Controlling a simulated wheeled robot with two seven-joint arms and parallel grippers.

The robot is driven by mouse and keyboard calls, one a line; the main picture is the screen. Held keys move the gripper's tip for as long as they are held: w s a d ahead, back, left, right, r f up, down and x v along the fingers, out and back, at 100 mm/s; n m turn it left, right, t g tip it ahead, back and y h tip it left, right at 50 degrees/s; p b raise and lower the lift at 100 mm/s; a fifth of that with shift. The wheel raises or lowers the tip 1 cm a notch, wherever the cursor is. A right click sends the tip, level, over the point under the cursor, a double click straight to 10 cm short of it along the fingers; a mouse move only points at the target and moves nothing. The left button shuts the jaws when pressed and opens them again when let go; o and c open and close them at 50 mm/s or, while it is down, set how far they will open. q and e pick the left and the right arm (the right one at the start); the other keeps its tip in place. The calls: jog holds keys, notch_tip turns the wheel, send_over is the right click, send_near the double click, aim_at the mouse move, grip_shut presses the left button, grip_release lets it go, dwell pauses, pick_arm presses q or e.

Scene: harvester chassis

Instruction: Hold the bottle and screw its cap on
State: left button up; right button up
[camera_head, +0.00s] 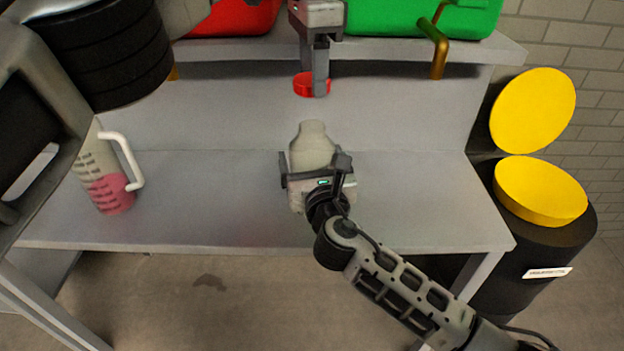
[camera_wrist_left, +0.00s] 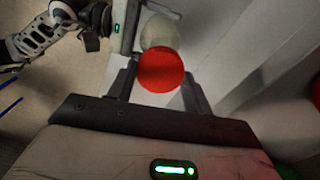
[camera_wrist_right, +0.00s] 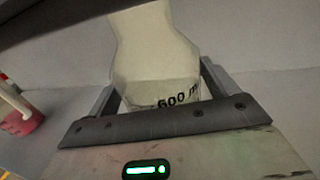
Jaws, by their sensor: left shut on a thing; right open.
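The pale bottle (camera_head: 312,140) stands upright on the grey table, uncapped, its neck pointing up. My right gripper (camera_head: 318,172) is around its body; the fingers are open on either side. In the right wrist view the bottle (camera_wrist_right: 160,60) stands between the fingers, with "600 m" printed on it. My left gripper (camera_head: 316,88) comes from above, shut on the red cap (camera_head: 303,84), which is above the bottle and apart from it. In the left wrist view the round red cap (camera_wrist_left: 161,71) sits between the fingers, partly covering the pale bottle (camera_wrist_left: 160,32).
A measuring jug (camera_head: 104,175) with pink liquid and a white handle stands at the table's left. A red container (camera_head: 228,17) and a green one (camera_head: 400,17) are on the back shelf (camera_head: 420,50). A black drum (camera_head: 550,240) with yellow lids is at the right. The table right of the bottle is clear.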

jog(key=shift+w, duration=0.25)
jog(key=c, duration=1.2)
pick_arm(q)
send_over(313, 126)
jog(key=shift+f, duration=2.5)
jog(key=shift+f, duration=0.9)
jog(key=shift+f, duration=0.5)
